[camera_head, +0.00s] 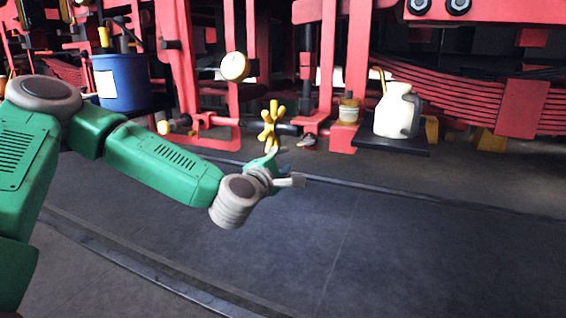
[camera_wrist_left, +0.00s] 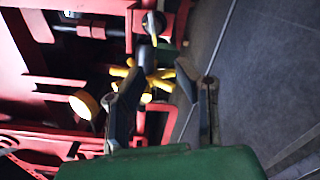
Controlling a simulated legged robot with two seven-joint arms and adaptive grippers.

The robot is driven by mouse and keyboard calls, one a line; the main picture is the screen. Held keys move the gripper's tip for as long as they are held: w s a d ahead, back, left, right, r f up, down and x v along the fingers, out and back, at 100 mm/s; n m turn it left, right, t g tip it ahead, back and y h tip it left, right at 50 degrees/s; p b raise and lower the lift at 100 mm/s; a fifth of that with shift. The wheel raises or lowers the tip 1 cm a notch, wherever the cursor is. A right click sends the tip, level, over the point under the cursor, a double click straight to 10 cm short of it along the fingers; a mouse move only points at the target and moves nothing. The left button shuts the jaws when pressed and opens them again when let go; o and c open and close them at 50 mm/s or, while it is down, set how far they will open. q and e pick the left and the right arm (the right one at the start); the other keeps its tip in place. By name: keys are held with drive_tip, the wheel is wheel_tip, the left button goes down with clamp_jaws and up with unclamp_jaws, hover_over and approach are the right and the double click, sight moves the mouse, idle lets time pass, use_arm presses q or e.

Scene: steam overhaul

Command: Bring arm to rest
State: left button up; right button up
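My left arm (camera_head: 160,165) is green with grey joints and reaches in from the left. My left gripper (camera_head: 276,160) is at its end, small and partly hidden by the wrist in the head view. In the left wrist view, its two dark fingers stand apart, so the left gripper (camera_wrist_left: 158,70) is open, with nothing seen clamped in it. A yellow star-shaped valve handle (camera_head: 270,125) is just beyond the gripper. The handle also shows beyond the fingertips in the left wrist view (camera_wrist_left: 160,80); whether a finger touches it cannot be told. My right gripper is out of view.
Red machine frames (camera_head: 185,70) stand along the back, with a round gauge (camera_head: 235,66). A blue drum (camera_head: 122,82) is at the left. A cream jug (camera_head: 392,110) stands on a dark shelf (camera_head: 395,145) at the right. The grey floor (camera_head: 420,250) in front is clear.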

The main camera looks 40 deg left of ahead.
use_arm(q)
drive_tip(key=shift+s+d, duration=0.1)
drive_tip(key=shift+s, duration=0.15)
idle(0.3)
drive_tip(key=s+d+f+m+g+h, duration=0.3)
drive_tip(key=d+f+m, duration=0.35)
drive_tip(key=f, duration=0.35)
drive_tip(key=s+d+f+m+g+h, duration=0.25)
drive_tip(key=s+d+f+m, duration=0.2)
drive_tip(key=d+f, duration=0.4)
drive_tip(key=s+d+f+m+g, duration=0.2)
drive_tip(key=s+f+m+g, duration=0.25)
drive_tip(key=s+f, duration=0.5)
drive_tip(key=s+a+f+m+g+y, duration=0.15)
drive_tip(key=s+f+m+g, duration=0.35)
drive_tip(key=s, duration=0.5)
drive_tip(key=s+a+f+m+g, duration=0.2)
drive_tip(key=s+f+m, duration=0.35)
drive_tip(key=s, duration=0.45)
wheel_tip(320, 180, up, 13)
drive_tip(key=p, duration=1.3)
drive_tip(key=shift+w+n+p, duration=0.2)
drive_tip(key=shift+n+p, duration=0.15)
drive_tip(key=shift+n, duration=0.05)
